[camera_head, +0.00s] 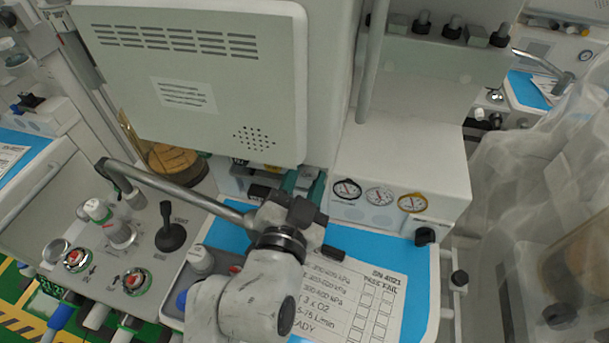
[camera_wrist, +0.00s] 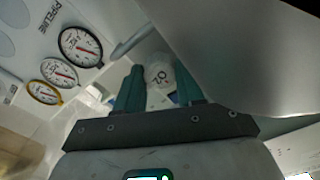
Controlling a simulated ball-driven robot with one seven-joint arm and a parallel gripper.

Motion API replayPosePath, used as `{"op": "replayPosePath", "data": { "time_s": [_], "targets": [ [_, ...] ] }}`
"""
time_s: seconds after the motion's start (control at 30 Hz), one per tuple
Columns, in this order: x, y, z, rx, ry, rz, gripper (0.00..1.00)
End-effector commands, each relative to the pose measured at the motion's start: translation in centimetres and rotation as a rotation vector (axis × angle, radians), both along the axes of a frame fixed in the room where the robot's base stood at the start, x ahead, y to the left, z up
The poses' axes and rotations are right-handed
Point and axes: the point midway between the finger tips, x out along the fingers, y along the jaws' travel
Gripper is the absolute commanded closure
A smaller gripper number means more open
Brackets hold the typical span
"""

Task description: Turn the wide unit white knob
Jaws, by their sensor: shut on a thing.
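The white knob (camera_wrist: 160,75), with a dark "O2"-like marking on its face, sits between the teal fingers of my gripper (camera_wrist: 160,92) in the wrist view. The fingers are shut on it, one on each side. In the head view my gripper (camera_head: 304,182) reaches toward the front of the wide unit (camera_head: 405,155), just under the lower right corner of a grey monitor. The knob cannot be made out there; my gripper and the monitor cover that spot.
Three round gauges (camera_head: 380,197) are on the unit's front, right of my gripper. A blue worktop with a checklist sheet (camera_head: 355,300) lies below. The monitor (camera_head: 195,80) overhangs closely. A metal arm (camera_head: 170,185) crosses at left. Clear plastic sheeting (camera_head: 530,190) hangs at right.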

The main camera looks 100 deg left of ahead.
Motion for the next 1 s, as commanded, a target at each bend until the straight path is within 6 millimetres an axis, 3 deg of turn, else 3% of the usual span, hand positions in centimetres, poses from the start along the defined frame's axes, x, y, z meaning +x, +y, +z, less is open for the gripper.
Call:
{"op": "replayPosePath", "data": {
  "time_s": [0.5,1.0],
  "targets": [
    [0.11,-0.03,-0.07,-0.030,-0.314,-0.002,0.93],
    [0.04,-0.02,-0.12,-0.034,-0.374,0.000,0.93]
  ]
}}
